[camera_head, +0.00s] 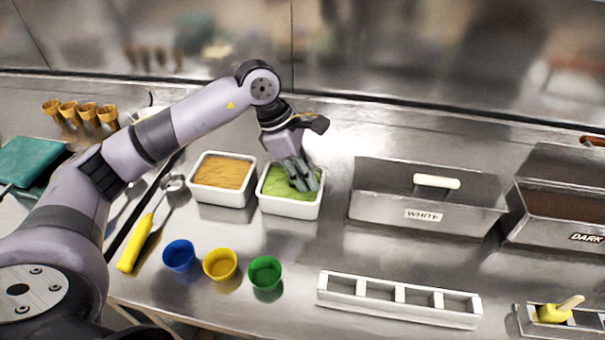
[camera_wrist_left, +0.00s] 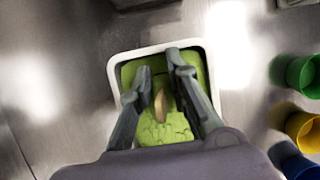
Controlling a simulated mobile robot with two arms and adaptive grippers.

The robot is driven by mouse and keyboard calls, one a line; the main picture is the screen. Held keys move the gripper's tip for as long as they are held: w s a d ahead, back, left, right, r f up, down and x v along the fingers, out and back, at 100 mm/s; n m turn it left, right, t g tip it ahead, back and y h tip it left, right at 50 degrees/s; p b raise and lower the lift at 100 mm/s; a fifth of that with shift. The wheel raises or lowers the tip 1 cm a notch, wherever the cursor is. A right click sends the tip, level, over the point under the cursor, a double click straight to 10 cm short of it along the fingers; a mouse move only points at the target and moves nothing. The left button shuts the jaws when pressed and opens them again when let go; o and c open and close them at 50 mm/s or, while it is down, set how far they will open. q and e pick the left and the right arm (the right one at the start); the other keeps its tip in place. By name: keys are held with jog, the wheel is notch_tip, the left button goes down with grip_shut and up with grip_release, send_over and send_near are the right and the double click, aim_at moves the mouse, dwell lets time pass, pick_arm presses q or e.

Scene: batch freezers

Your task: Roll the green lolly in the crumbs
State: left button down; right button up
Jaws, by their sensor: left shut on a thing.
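My left gripper (camera_head: 301,183) reaches down into a white tray (camera_head: 290,208) of green crumbs (camera_head: 276,181). In the left wrist view its fingers (camera_wrist_left: 158,86) are inside the tray rim (camera_wrist_left: 115,62), with a pale wooden stick (camera_wrist_left: 160,104) showing between them. The gripper is shut on the lolly, held by this stick. The green lolly body cannot be told apart from the green crumbs (camera_wrist_left: 165,132). My right gripper is in neither view.
A white tray of tan crumbs (camera_head: 224,173) stands left of the green one. Blue (camera_head: 179,254), yellow (camera_head: 220,263) and green cups (camera_head: 265,271) stand in front. A lidded WHITE bin (camera_head: 425,195) is to the right. A yellow lolly (camera_head: 553,313) lies in a holder.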

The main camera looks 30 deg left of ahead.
pick_arm(q)
jog(key=shift+s+a+b, duration=0.2)
jog(key=shift+a+b, duration=0.15)
jog(key=shift+a, duration=0.45)
jog(key=shift+s+a+b, duration=0.2)
jog(key=shift+a+b, duration=0.15)
jog(key=shift+a, duration=0.45)
jog(key=shift+w+d, duration=0.2)
jog(key=shift+d, duration=0.6)
jog(key=shift+w+d, duration=0.2)
jog(key=shift+d, duration=0.6)
jog(key=shift+s+a+b, duration=0.2)
jog(key=shift+a+b, duration=0.25)
jog(key=shift+a, duration=0.4)
jog(key=shift+r, duration=0.1)
jog(key=shift+d+r+p, duration=0.1)
jog(key=shift+r+p, duration=1.65)
jog(key=shift+r, duration=1.1)
jog(key=shift+r+p, duration=1.55)
jog(key=shift+r, duration=0.95)
